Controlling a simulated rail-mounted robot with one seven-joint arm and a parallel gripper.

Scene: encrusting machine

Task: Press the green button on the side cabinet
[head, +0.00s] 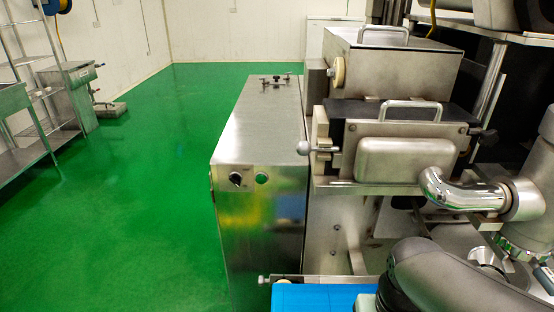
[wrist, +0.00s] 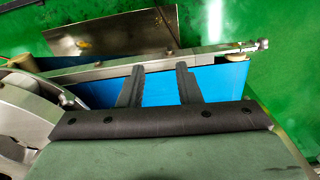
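The side cabinet (head: 260,220) is a tall stainless steel box left of the machine. On its front face, near the top, is a small round green button (head: 262,179) with a pale rim. A dark rotary knob (head: 236,178) sits just left of it. My gripper (wrist: 159,70) shows in the wrist view, its two dark fingers apart with nothing between them. It is over a blue belt (wrist: 115,90). In the head view the gripper itself is not clearly visible; my dark arm is at the bottom right. The green button cannot be made out in the wrist view.
The blue conveyor (head: 315,298) with a metal side rail runs at the bottom, in front of the cabinet. The steel machine with a curved pipe (head: 452,190) fills the right. Metal shelving (head: 30,110) stands far left. Green floor (head: 130,200) left of the cabinet is clear.

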